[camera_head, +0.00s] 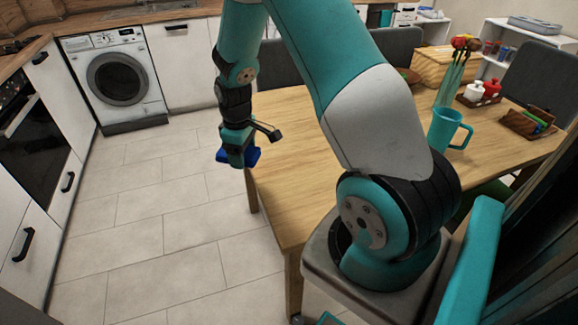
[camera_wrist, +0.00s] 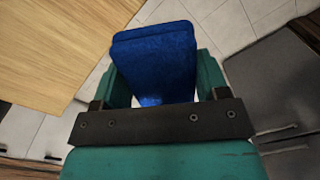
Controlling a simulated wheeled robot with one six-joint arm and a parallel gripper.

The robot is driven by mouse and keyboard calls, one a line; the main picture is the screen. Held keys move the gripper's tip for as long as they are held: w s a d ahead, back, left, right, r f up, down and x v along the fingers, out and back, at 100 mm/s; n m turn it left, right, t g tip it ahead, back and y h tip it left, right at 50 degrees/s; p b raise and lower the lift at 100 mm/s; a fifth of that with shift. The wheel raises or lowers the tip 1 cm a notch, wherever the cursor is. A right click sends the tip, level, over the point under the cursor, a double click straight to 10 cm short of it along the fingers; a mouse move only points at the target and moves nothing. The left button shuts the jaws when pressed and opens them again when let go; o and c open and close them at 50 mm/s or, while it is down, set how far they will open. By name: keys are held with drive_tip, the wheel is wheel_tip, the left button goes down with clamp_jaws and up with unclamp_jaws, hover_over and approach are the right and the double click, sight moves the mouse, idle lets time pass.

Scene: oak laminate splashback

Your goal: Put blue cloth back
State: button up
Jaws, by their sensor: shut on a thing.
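My gripper (camera_head: 238,152) is shut on the blue cloth (camera_head: 251,157), just off the left edge of the wooden table in the head view. The cloth is a small dark blue piece, partly hidden by the gripper's fingers there. In the wrist view the blue cloth (camera_wrist: 155,62) sits folded between the two teal fingers of my gripper (camera_wrist: 162,85). It is held above the tiled floor, apart from the table.
The wooden table (camera_head: 290,190) carries a teal mug (camera_head: 446,130), a wooden box (camera_head: 445,68) and a small wooden holder (camera_head: 526,122). A washing machine (camera_head: 118,78) and white cabinets stand behind and left. The tiled floor (camera_head: 150,210) between is clear.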

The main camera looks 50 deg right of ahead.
drive_tip(key=d+r+n+b, duration=0.2)
drive_tip(key=d+r+n, duration=0.15)
drive_tip(key=d, duration=0.55)
wheel_tip(320, 180, up, 5)
drive_tip(key=n+b, duration=0.2)
drive_tip(key=n, duration=0.2)
hover_over(291, 162)
wheel_tip(291, 162, down, 19)
drive_tip(key=shift+f+p, duration=0.1)
drive_tip(key=shift+p, duration=0.45)
drive_tip(key=o, duration=0.9)
drive_tip(key=shift+f, duration=0.1)
